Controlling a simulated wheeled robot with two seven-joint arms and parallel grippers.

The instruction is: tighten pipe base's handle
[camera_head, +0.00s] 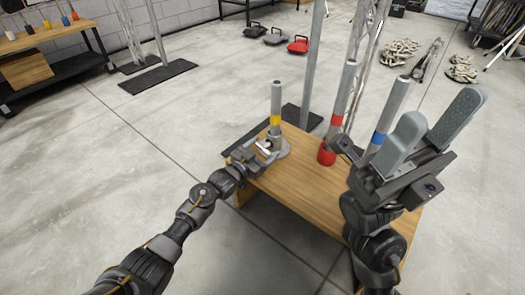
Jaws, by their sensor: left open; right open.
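A grey pipe with a yellow band (276,118) stands upright in a round grey pipe base (281,152) on the left part of a wooden table (300,189). My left gripper (264,151) is open at the near left side of this base, at the level of its handle. The handle is small and partly hidden by the fingers, so I cannot tell whether they touch it. My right gripper (442,115) is open and empty, raised over the table's right side with its fingers pointing up.
A red-banded pipe (337,121) in a red base (327,153) stands mid-table. A blue-banded pipe (379,137) stands further right, its foot hidden by my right arm. A metal truss and post rise behind the table.

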